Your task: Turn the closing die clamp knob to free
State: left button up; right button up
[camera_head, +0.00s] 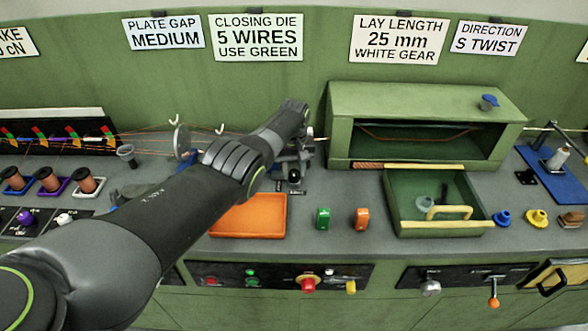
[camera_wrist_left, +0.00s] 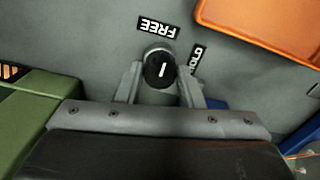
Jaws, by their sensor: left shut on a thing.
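The closing die clamp knob (camera_wrist_left: 160,71) is round and black with a short white line on its face. In the left wrist view the line runs nearly up and down the picture, roughly in line with the FREE label (camera_wrist_left: 158,27) above it. A second label (camera_wrist_left: 198,60), partly hidden, sits to the knob's right. My left gripper (camera_wrist_left: 160,84) has a finger on each side of the knob and is shut on it. In the head view the knob (camera_head: 294,176) shows small beyond my left forearm, and the gripper is mostly hidden. My right gripper is out of view.
An orange tray (camera_head: 248,216) lies just in front of the knob. A green housing (camera_head: 420,98) and open drawer (camera_head: 402,224) are further right. Thin wires run behind my arm.

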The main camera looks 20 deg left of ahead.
aim_at(294, 172)
pick_arm(q)
jog(key=shift+w+r, duration=0.1)
dwell(0.4)
jog(key=o, duration=1)
jog(key=shift+r+p, duration=0.3)
jog(key=shift+r, duration=0.05)
notch_tip(294, 172, up, 5)
jog(key=shift+r+p, duration=0.1)
jog(key=shift+p, duration=1)
notch_tip(294, 172, up, 11)
jog(key=b, duration=0.1)
jog(key=shift+r+b, duration=0.2)
jog(key=shift+b, duration=0.1)
